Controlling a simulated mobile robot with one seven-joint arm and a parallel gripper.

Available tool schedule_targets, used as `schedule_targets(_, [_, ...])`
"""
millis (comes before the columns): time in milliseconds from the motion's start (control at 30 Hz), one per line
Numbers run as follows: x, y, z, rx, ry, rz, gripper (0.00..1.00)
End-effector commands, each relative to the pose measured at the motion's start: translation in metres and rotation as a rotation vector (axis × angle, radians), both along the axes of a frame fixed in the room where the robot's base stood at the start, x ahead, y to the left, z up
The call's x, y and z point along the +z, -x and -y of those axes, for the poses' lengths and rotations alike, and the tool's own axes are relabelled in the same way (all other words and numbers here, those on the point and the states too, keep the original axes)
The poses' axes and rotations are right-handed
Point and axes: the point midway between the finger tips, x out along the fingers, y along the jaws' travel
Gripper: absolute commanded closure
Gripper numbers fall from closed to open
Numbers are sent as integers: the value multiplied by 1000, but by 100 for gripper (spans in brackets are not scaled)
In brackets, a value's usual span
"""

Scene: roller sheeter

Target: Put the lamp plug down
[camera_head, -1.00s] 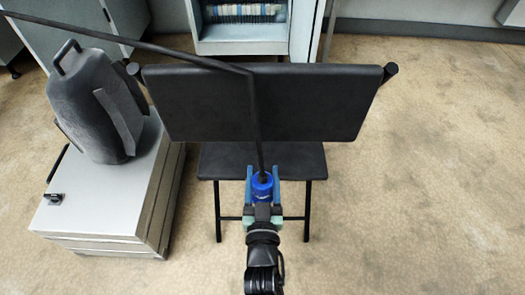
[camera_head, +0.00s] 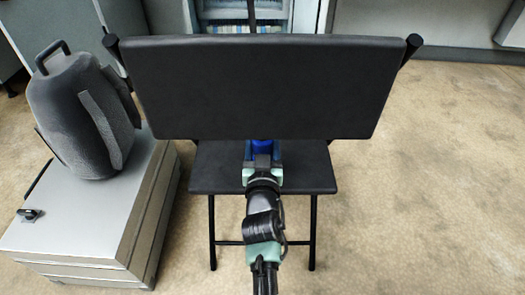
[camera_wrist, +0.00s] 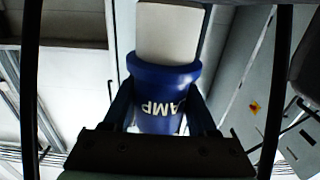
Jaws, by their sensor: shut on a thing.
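The lamp plug (camera_head: 262,146) is blue and shows just below the lower edge of a black chair backrest, which hides its far part. In the wrist view the plug (camera_wrist: 158,112) is a blue collar with white letters reading "AMP" and a pale grey block at its far end. My gripper (camera_head: 262,154) is shut on the plug, one finger on each side of the collar. In the head view it overlaps the black chair seat (camera_head: 310,178); I cannot tell whether anything touches the seat. A dark cable (camera_head: 252,14) shows above the backrest.
The chair backrest (camera_head: 265,85) stands across the far end of my arm. An open shelf cabinet (camera_head: 215,15) is behind. The floor (camera_head: 430,190) at the right is clear.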

Motion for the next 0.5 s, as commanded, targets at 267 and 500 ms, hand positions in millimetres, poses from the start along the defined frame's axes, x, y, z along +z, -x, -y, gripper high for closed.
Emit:
schedule_targets(267, [-24, 0, 0, 1, 0, 3, 100])
schedule_targets(500, [-25, 0, 0, 1, -1, 2, 100])
